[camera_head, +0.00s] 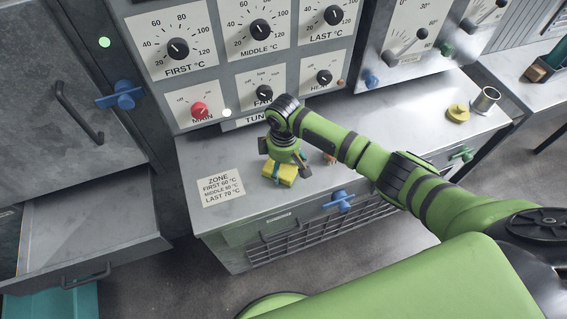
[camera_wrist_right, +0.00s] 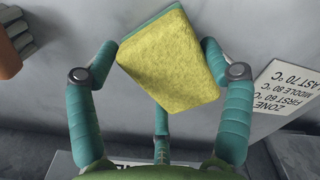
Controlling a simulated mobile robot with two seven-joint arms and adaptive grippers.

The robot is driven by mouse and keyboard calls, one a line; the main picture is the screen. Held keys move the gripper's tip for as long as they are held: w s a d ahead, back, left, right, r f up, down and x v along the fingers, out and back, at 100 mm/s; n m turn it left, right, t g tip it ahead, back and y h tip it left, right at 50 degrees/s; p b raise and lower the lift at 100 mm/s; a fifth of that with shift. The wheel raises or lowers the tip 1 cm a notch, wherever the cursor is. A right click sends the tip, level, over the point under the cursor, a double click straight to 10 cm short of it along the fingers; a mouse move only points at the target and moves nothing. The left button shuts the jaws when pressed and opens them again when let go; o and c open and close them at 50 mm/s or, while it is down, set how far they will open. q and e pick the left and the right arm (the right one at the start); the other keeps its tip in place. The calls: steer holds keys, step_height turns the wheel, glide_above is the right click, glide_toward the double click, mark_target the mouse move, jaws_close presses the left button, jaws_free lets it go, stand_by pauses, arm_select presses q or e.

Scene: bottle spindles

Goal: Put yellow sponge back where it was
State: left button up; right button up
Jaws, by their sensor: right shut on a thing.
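The yellow sponge (camera_head: 280,173) is at the left part of the grey cabinet top, below the control panel. My right gripper (camera_head: 287,163) is shut on it from above. In the right wrist view the sponge (camera_wrist_right: 172,65) sits between the teal fingers of the right gripper (camera_wrist_right: 165,70), tilted in the picture. I cannot tell whether the sponge touches the cabinet top or hangs just above it. My left gripper is not in view.
A paper note with zone temperatures (camera_head: 221,188) lies left of the sponge. A metal cup (camera_head: 486,99) and a round yellow object (camera_head: 457,113) stand at the right end of the top. An orange-brown object (camera_wrist_right: 10,48) shows in the wrist view. An open drawer (camera_head: 90,225) is at left.

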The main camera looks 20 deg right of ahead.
steer(key=shift+f, duration=0.2)
steer(key=o, duration=1)
steer(key=shift+o, duration=0.2)
step_height(320, 180, up, 12)
steer(key=b, duration=0.1)
steer(key=shift+r, duration=0.25)
